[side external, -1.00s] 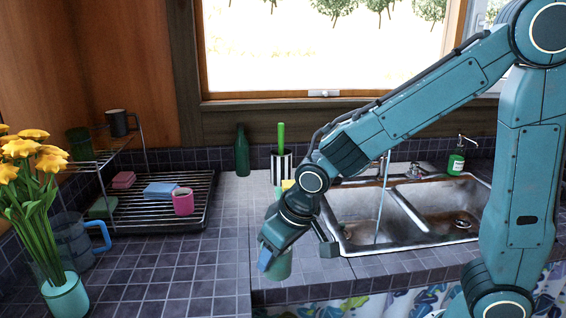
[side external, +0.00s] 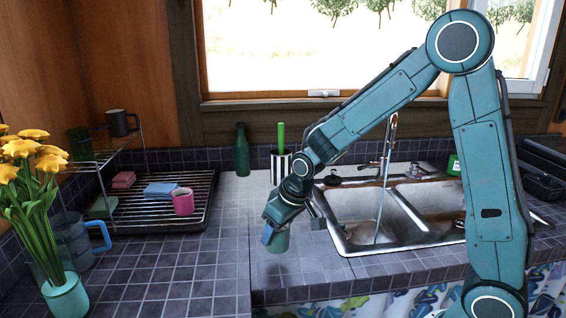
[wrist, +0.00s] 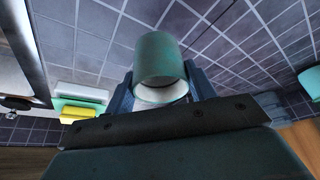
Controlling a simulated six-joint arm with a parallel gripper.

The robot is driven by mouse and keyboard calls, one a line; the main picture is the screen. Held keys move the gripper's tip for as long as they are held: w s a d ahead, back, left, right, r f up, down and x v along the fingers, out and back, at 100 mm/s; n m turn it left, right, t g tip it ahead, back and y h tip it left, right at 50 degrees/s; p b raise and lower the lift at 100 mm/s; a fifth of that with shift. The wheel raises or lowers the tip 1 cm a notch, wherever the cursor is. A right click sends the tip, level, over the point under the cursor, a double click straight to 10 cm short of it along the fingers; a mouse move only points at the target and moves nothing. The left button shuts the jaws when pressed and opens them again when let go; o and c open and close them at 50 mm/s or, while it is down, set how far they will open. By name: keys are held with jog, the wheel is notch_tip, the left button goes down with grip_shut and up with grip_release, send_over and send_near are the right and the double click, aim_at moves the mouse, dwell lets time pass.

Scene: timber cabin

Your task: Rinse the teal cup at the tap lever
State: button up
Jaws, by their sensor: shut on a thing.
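The teal cup (side external: 278,241) is held in my gripper (side external: 277,234), above the tiled counter to the left of the sink. The wrist view shows the cup (wrist: 158,58) between the two fingers (wrist: 160,88), its pale inside facing the camera. The tap (side external: 390,145) stands behind the sink, and a thin stream of water (side external: 381,212) falls from it into the left basin. The cup is apart from the stream. I cannot clearly tell the tap's lever from its base.
The double sink (side external: 345,236) is to the right. A drying rack (side external: 205,215) holds a pink mug (side external: 183,202) and a blue block (side external: 161,190). A green bottle (side external: 242,152) and a striped pot (side external: 281,165) stand at the back. Yellow flowers (side external: 32,150) are at the left.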

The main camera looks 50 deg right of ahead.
jog(key=shift+d, duration=0.1)
jog(key=s+d+m+h, duration=0.1)
jog(key=s+d+m, duration=0.1)
jog(key=d, duration=0.3)
jog(key=s+d+m+g+h, duration=0.1)
jog(key=s+d+m, duration=0.2)
jog(key=d, duration=0.2)
jog(key=s+d+m, duration=0.3)
jog(key=d, duration=0.2)
jog(key=shift+s+f+m+h, duration=0.15)
jog(key=shift+f+m+h, duration=0.15)
jog(key=shift+f+h, duration=0.1)
jog(key=s+d+m+g, duration=0.1)
jog(key=s+d+m, duration=0.2)
jog(key=s, duration=0.1)
jog(key=s+d+m+g+h, duration=0.1)
jog(key=s+d+m, duration=0.2)
jog(key=s, duration=0.2)
jog(key=s+d+m+g, duration=0.1)
jog(key=s+d+m, duration=0.2)
jog(key=s+d, duration=0.1)
jog(key=shift+s+f+h, duration=0.15)
jog(key=shift+s+h, duration=0.15)
jog(key=shift+s, duration=0.25)
jog(key=shift+s+d+m+g, duration=0.1)
jog(key=shift+s+m+g, duration=0.2)
jog(key=shift+s+m, duration=0.15)
jog(key=shift+w+d, duration=0.2)
